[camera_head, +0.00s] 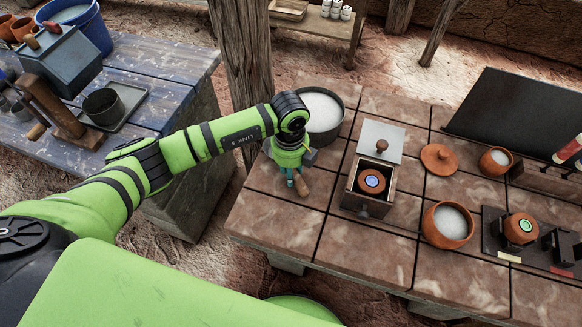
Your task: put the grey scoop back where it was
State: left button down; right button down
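My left gripper (293,182) points down over the left part of the brown tiled table (280,225). A short wooden handle (302,187) shows right at its fingertips, close to the tabletop. The handle may belong to the grey scoop, but no grey scoop bowl is clearly visible. The fingers are small and partly hidden, so I cannot tell whether they are closed on the handle. A dark round tub (323,112) of white powder stands just behind the gripper. My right gripper is not in view.
Right of the gripper stands an open wooden box (368,207) holding a clay pot with a blue disc. Further right are clay pots of white material (447,224) (495,161), a clay lid (439,159) and a dark panel (515,118). A blue plank table (150,60) stands left.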

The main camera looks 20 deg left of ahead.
pick_arm(q)
jog(key=shift+f, duration=0.2)
jog(key=c, duration=0.9)
grip_release()
jog(key=shift+o, duration=0.2)
jog(key=shift+r, duration=0.1)
jog(key=shift+r, duration=0.25)
jog(key=shift+w+r, duration=0.1)
jog(key=shift+r, duration=0.25)
notch_tip(320, 180, up, 11)
jog(key=b, duration=0.2)
jog(key=shift+a, duration=0.1)
